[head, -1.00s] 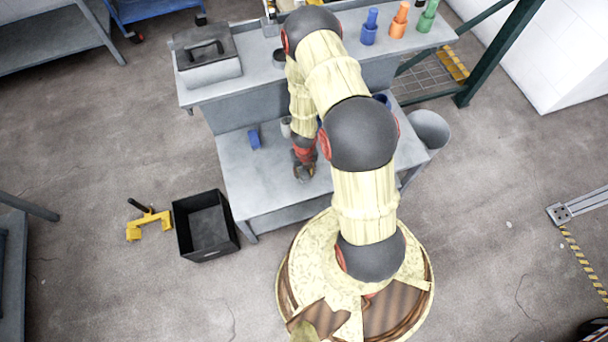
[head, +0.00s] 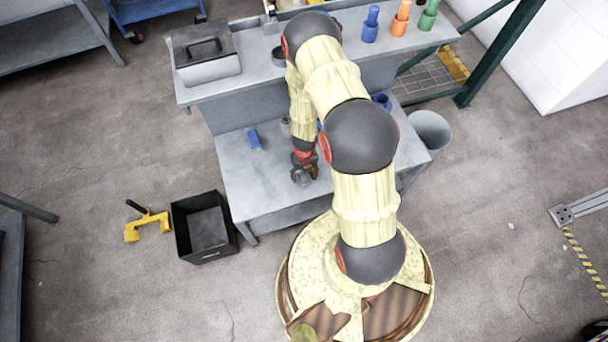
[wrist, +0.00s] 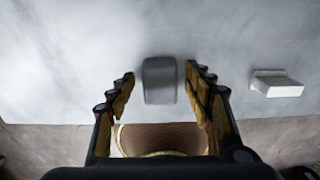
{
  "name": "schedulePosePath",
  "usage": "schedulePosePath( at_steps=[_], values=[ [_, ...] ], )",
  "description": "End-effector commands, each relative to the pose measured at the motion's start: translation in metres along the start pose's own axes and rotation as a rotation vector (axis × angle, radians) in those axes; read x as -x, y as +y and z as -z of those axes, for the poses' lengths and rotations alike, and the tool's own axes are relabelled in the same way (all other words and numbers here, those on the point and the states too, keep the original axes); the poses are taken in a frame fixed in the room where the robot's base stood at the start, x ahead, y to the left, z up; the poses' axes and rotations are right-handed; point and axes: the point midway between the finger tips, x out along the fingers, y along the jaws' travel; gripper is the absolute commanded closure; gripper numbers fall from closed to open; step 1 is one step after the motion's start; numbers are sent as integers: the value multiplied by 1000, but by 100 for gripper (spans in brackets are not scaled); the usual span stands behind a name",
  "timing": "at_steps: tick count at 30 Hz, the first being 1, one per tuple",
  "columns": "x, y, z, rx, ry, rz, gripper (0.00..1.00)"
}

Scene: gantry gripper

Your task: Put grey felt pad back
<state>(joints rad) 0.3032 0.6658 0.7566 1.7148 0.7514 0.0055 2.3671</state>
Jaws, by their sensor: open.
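A dark grey block-like piece (wrist: 160,80), which looks like the felt pad, lies on the workbench's lower surface in the wrist view. My gripper (wrist: 158,88) is open, with one finger on either side of the piece and a gap on both sides. I cannot tell how high the fingertips are above the surface. In the head view my gripper (head: 305,179) is over the front part of the lower bench surface (head: 240,180), and the grey piece cannot be made out there.
A pale block (wrist: 277,84) lies right of the fingers in the wrist view. A blue block (head: 254,139) is on the lower surface. A black crate (head: 204,226) stands on the floor at left. A grey toolbox (head: 205,52) and coloured bottles (head: 400,19) occupy the upper shelf.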

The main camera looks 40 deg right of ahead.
Motion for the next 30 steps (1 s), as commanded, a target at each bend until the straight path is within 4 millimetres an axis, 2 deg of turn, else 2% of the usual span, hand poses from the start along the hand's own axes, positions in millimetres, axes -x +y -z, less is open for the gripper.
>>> schedulePosePath(
  at_steps=[5,18,24,30],
  values=[
    [15,0,-1,-1,-1,0,49],
    [97,0,0,-1,-1,0,49],
    [116,0,0,0,0,0,49],
    [120,0,0,0,0,0,49]
  ],
)
